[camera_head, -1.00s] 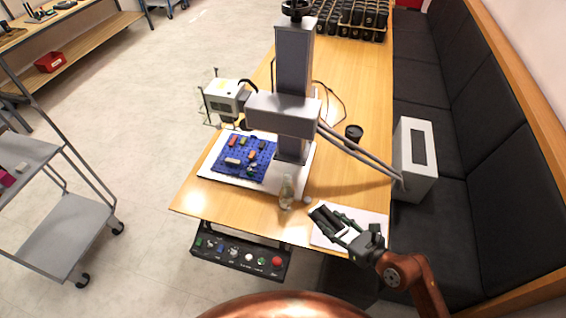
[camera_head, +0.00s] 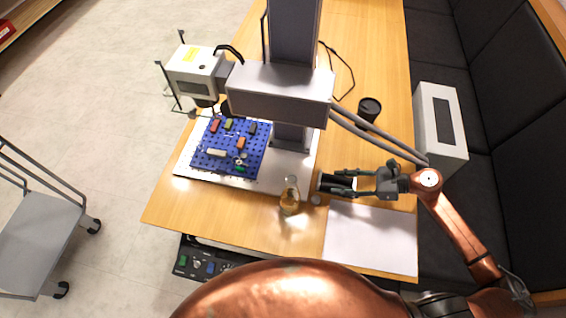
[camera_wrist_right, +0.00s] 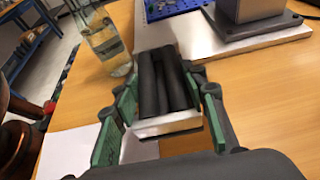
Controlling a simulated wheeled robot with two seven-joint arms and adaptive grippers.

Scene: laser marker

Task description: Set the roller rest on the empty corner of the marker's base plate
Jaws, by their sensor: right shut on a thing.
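The roller rest (camera_head: 337,182) has dark parallel rollers on a pale metal body; it also shows large in the right wrist view (camera_wrist_right: 163,85). My right gripper (camera_head: 345,183) is shut on it, with green-padded fingers on either side (camera_wrist_right: 160,105). It holds the rest just right of the marker's base plate (camera_head: 305,168), near its front right corner. The pale base plate carries a blue pegged board (camera_head: 232,160) with small coloured parts and the marker's column (camera_head: 293,40). The plate's edge shows ahead of the rest in the wrist view (camera_wrist_right: 215,50). My left gripper is out of view.
White paper (camera_head: 370,240) lies in front. The marker's head (camera_head: 195,75) and cables overhang the table. A black cup (camera_head: 369,108) stands behind.

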